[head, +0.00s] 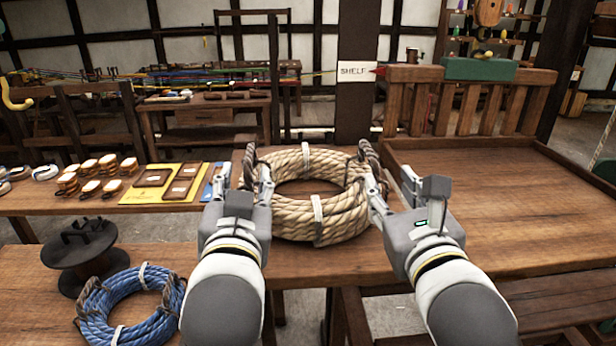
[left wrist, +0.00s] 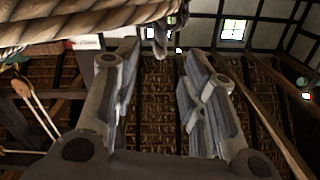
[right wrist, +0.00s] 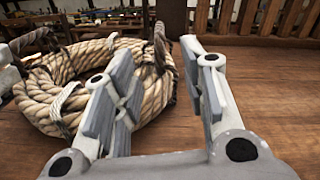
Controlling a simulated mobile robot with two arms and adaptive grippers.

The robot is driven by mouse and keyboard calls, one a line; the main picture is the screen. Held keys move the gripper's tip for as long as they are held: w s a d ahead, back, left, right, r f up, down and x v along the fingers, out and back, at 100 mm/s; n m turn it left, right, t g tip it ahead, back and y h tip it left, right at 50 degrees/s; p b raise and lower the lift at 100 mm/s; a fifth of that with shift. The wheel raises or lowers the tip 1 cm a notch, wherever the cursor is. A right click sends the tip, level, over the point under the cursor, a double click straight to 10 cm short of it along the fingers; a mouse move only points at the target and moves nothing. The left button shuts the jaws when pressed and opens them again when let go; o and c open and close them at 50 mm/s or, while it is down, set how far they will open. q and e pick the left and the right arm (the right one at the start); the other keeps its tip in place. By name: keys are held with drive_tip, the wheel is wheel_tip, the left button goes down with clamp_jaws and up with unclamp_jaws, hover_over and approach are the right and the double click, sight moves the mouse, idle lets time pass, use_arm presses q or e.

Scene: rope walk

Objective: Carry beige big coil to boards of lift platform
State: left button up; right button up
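The beige big coil (head: 341,217) is a thick ring of rope with pale ties and dark rope loops at its left and right sides. It lies flat on the wooden table (head: 300,262) in the middle of the head view. My left gripper (head: 257,174) is at the coil's left side, by the left loop. The left wrist view shows its fingers apart, with a loop end (left wrist: 160,42) beyond them. My right gripper (head: 391,186) is at the coil's right side, its fingers apart; the right loop (right wrist: 161,48) shows ahead of them. I cannot identify the lift platform with certainty.
A wide wooden surface with a raised rim (head: 480,205) and slatted back (head: 460,105) lies to the right. A blue coil (head: 135,310) and a dark spool (head: 78,258) stand front left. Small bundles and a yellow board (head: 140,197) lie left. A SHELF sign (head: 357,72) hangs on a post behind.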

sight(248, 151)
use_arm(q)
drive_tip(key=shift+s+r, duration=0.1)
drive_tip(key=shift+r, duration=0.05)
use_arm(e)
drive_tip(key=shift+s+r, duration=0.1)
